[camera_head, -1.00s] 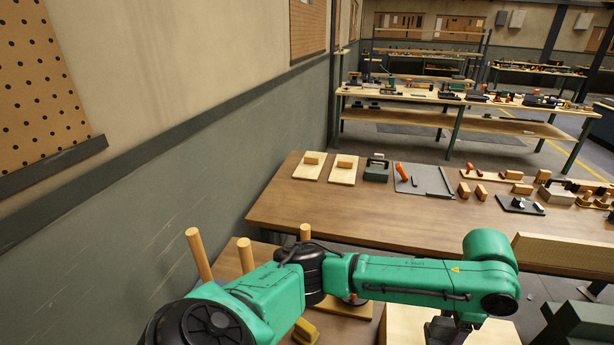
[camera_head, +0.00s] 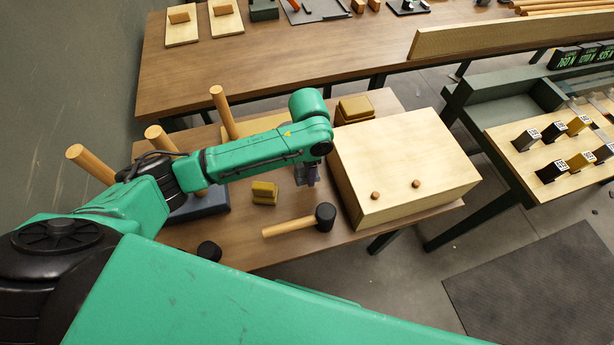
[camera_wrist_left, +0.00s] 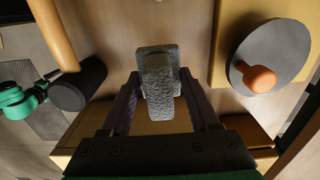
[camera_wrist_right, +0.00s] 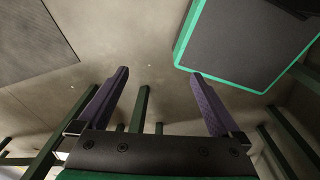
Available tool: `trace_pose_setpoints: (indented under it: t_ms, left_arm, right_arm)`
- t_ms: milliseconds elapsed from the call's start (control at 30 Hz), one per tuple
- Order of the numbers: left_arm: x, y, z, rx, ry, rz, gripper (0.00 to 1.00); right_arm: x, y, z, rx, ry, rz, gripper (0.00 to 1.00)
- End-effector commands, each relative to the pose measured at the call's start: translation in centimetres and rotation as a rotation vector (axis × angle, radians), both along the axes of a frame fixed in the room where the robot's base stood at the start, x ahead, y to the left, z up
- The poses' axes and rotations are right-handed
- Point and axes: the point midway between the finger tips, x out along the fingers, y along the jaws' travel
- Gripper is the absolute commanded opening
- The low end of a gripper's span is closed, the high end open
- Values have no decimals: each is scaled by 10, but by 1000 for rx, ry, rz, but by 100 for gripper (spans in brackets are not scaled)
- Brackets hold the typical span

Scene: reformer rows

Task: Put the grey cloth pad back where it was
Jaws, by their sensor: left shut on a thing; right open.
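The grey cloth pad (camera_wrist_left: 160,82) sits between the fingers of my left gripper (camera_head: 308,180), which is shut on it. In the left wrist view the pad is rough, grey and blocky, with the wooden bench top behind it. In the head view the gripper hides the pad. The gripper is over the near bench (camera_head: 235,240), left of the light wooden box (camera_head: 405,150) and beyond the black-headed mallet (camera_head: 298,222). I cannot tell whether the pad touches the bench. My right gripper (camera_wrist_right: 160,75) is open and empty, with floor beyond it.
A small yellow block (camera_head: 264,192) lies left of my left gripper. Upright wooden rods (camera_head: 224,110) stand on the bench's left side. A dark disc with an orange knob (camera_wrist_left: 258,78) shows in the left wrist view.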

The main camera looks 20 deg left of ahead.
Motion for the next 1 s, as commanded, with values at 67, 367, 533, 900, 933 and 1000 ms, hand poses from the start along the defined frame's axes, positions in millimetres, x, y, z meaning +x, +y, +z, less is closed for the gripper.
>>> trace_pose_setpoints:
  t_ms: [67,367,533,900,933,1000]
  left_arm:
    - [0,-1,-11,-1,2,1,17]
    - [0,0,-53,-1,-2,0,17]
    - [0,-1,-52,-2,-1,0,17]
    - [0,-1,-55,-2,-1,0,92]
    - [0,-1,-55,-2,-1,0,92]
    - [0,-1,-54,-2,-1,0,92]
  right_arm:
    - [0,4,1,5,0,0,100]
    - [0,12,1,16,0,0,100]
    - [0,12,1,16,0,1,100]
    - [0,6,1,8,0,2,100]
    - [0,6,1,7,0,2,100]
    - [0,5,1,7,0,1,100]
